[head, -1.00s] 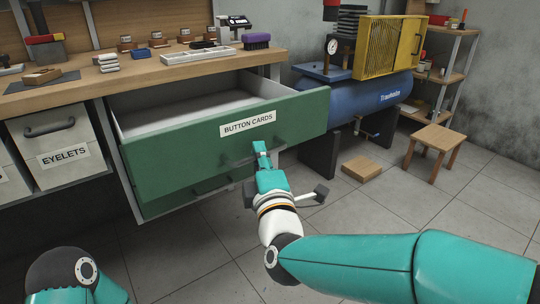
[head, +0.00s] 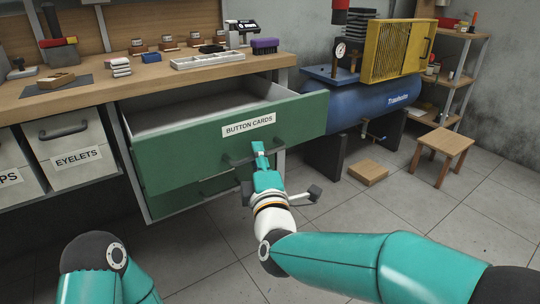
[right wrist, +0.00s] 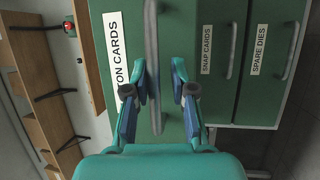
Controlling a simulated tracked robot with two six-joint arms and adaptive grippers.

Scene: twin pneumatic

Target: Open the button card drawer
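The button card drawer (head: 165,160) is green, with a white BUTTON CARDS label. It stands pulled out from under the workbench, with part of its pale inside showing above the front. Its bar handle (right wrist: 152,45) runs upright in the right wrist view. My right gripper (head: 259,150) is at the handle in the head view. In the right wrist view its two fingers (right wrist: 161,85) are apart, with the handle bar between them, closer to the left finger. Whether a finger touches the bar is unclear. My left gripper is out of view; only that arm shows at lower left.
Another green drawer (head: 160,205) sits below. The workbench (head: 150,76) carries a white tray (head: 207,59) and tools. An EYELETS bin (head: 74,160) is at left. A blue compressor tank (head: 370,103), a small box (head: 367,171) and a stool (head: 445,142) stand at right. Floor in front is clear.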

